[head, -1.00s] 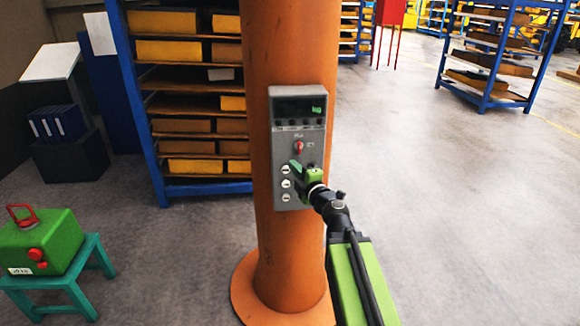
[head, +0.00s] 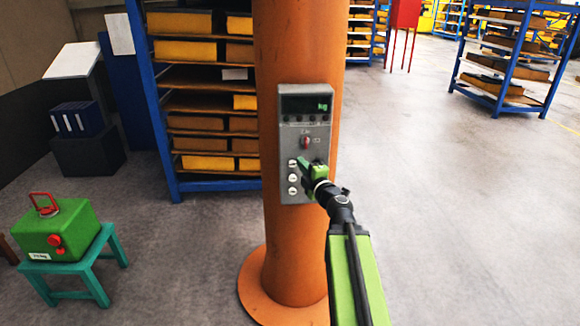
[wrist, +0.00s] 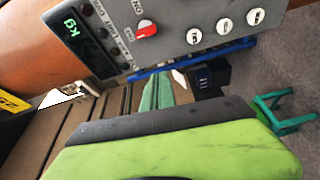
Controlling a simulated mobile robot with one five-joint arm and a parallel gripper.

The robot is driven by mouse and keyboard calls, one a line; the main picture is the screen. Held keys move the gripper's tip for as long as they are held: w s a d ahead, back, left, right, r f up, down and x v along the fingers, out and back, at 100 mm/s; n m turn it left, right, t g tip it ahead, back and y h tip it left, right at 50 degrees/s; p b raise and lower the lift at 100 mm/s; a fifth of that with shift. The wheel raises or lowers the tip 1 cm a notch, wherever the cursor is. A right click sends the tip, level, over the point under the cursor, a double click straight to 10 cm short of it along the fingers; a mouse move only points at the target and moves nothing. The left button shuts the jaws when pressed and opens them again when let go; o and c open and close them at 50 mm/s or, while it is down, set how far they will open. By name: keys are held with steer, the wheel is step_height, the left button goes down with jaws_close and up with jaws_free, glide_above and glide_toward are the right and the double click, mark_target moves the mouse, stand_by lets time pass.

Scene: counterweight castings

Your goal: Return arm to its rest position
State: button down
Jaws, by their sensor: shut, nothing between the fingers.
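My gripper (head: 301,163) is green and dark, at the end of my arm. It is shut and empty, in front of the grey control panel (head: 289,145) on the orange column. Its tips show near the upper of the white round knobs; I cannot tell whether they touch the panel. In the wrist view the panel (wrist: 172,32) spans the top, with a red switch (wrist: 147,28), several white knobs and a display (wrist: 73,20) showing green "kg".
The orange column (head: 290,240) stands on a round base. A blue shelf rack (head: 150,110) with yellow and brown boxes is behind it. A green casting (head: 70,225) with a red handle sits on a teal stool (head: 75,266) at left. The floor at right is open.

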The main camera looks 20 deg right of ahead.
steer(key=w+a+m, duration=0.1)
steer(key=w+a, duration=0.1)
steer(key=a, duration=0.5)
steer(key=w+a+m, duration=0.2)
steer(key=w+a, duration=0.1)
steer(key=a, duration=0.5)
steer(key=s+a+f+m+g+h, duration=0.1)
steer(key=s+f+m+g+h, duration=0.15)
steer(key=f+m+g, duration=0.45)
steer(key=s+a+f+m+g+h, duration=0.15)
steer(key=s+f+m, duration=0.3)
steer(key=f, duration=0.55)
steer(key=s+a+f+g+y, duration=0.1)
steer(key=s+a+f+g, duration=0.1)
steer(key=s, duration=0.3)
steer(key=s+a+f+m+g+y, duration=0.1)
steer(key=s+a+f+g+y, duration=0.1)
steer(key=s, duration=0.4)
steer(key=s+a+f+m+g+y, duration=0.1)
steer(key=s+a+f+g, duration=0.2)
steer(key=s+a+g, duration=0.1)
steer(key=shift+s+f+g, duration=0.4)
steer(key=shift+s+g, duration=0.3)
steer(key=shift+g, duration=0.25)
steer(key=shift+a, duration=0.1)
